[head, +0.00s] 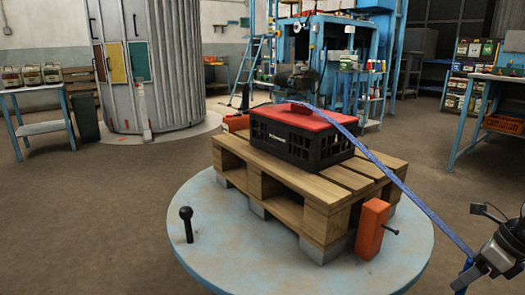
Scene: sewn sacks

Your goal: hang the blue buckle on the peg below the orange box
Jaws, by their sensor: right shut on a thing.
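A blue strap (395,178) runs over the red lid of a black crate (300,140) and slopes down to the lower right. My right gripper (472,270) is at the lower right edge, shut on the strap's low end, where the blue buckle is; the fingers largely hide the buckle. An orange box (371,228) stands upright at the pallet's near right corner. A short dark peg (391,232) sticks out to the right from beside it. The gripper is right of the peg and apart from it. My left gripper is not in view.
The crate sits on a wooden pallet (322,222) on a round pale blue platform (222,250). A black post with a ball top (187,224) stands at the platform's left. A blue bench (475,110) stands at the right. Floor around the platform is clear.

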